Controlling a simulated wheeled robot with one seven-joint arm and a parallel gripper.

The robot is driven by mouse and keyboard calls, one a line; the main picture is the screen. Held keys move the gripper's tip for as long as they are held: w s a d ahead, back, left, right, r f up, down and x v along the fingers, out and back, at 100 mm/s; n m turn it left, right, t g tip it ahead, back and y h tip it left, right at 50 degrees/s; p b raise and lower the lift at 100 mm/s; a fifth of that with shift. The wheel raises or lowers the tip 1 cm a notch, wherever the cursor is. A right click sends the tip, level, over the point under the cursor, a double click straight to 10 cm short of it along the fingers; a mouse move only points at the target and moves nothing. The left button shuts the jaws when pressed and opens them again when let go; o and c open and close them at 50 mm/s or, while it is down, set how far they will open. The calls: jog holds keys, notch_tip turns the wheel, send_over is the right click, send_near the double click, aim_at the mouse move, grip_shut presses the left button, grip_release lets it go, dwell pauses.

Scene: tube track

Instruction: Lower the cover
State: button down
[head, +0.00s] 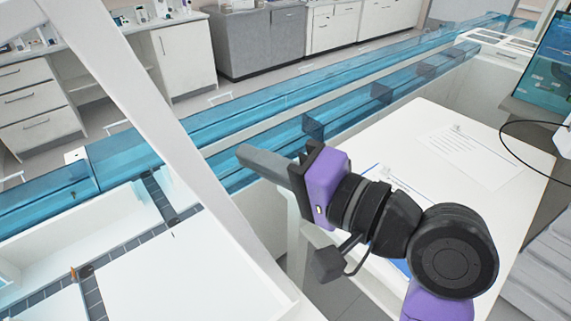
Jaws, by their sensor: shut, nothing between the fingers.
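Long blue see-through cover panels (235,113) run along the track from the left edge to the far upper right. I cannot tell which panel is the cover of the task, or whether any is raised. A second blue run (345,118) lies parallel, nearer to me. My gripper (243,153) is shut and empty, with its grey fingers pointing left. Its fingertips overlap the nearer blue run in the picture; I cannot tell whether they touch it. A small white handle (220,98) shows beside the far panel.
A white slanted post (150,120) crosses the left foreground. A white table with papers (475,155) stands right, beside a monitor (545,70) and a black cable. White trays with dark tracks (150,245) fill the lower left. Cabinets (262,42) line the back.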

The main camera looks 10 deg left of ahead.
jog(key=shift+s+a+f+p, duration=0.2)
jog(key=shift+s+a+f, duration=0.1)
jog(key=shift+s+a, duration=0.45)
jog(key=shift+s+a+f+p, duration=0.25)
jog(key=shift+s+a, duration=0.3)
jog(key=shift+a, duration=0.35)
